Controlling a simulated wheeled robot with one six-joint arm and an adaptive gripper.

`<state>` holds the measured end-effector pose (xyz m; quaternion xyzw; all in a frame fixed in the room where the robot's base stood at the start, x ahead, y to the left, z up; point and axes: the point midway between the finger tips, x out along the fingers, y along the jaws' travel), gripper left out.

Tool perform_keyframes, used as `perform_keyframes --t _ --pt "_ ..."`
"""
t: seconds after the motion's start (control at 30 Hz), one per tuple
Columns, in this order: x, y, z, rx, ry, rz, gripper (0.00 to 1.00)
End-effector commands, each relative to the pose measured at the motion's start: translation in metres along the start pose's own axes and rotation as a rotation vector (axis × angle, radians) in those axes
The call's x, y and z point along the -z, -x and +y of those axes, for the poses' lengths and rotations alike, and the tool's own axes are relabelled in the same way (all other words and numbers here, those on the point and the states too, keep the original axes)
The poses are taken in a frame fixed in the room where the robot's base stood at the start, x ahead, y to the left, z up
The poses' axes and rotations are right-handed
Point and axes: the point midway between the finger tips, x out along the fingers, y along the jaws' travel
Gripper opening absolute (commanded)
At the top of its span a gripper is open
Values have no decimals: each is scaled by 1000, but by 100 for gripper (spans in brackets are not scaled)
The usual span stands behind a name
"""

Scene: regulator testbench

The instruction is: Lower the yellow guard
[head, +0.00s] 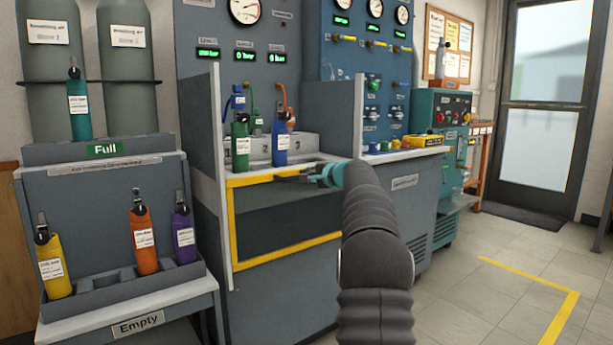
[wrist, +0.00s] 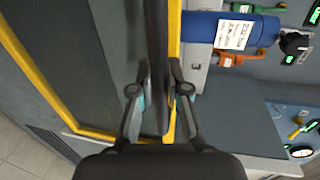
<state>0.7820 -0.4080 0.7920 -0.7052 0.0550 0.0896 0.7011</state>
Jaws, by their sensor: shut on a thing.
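The yellow guard (head: 232,225) is a yellow frame around a dark panel on the front of the test bench. Its top edge is about level with the worktop, below the cylinders standing there. My gripper (head: 284,177) is at the guard's top edge. In the wrist view, my gripper (wrist: 159,75) is shut on a dark bar (wrist: 156,30) running along the guard's yellow edge (wrist: 174,30), one finger on each side. The guard's yellow frame (wrist: 38,78) also crosses the left of that view. My arm hides the frame's right side in the head view.
A green cylinder (head: 240,147) and a blue cylinder (head: 279,143) stand upright in the bench bay behind the guard. Grey side panels (head: 220,180) flank the bay. A rack (head: 110,185) with several cylinders is at left. Open floor (head: 500,295) lies at right.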

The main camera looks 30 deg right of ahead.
Motion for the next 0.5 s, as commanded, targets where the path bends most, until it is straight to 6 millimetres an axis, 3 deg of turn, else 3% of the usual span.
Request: perform_keyframes --t 0.07,0.1,0.2,0.5 --pt "3 2 0 0 0 8 0" --pt "3 2 0 0 1 8 20" --pt "1 0 0 0 1 5 41" --pt "-4 -2 -1 1 2 -3 41"
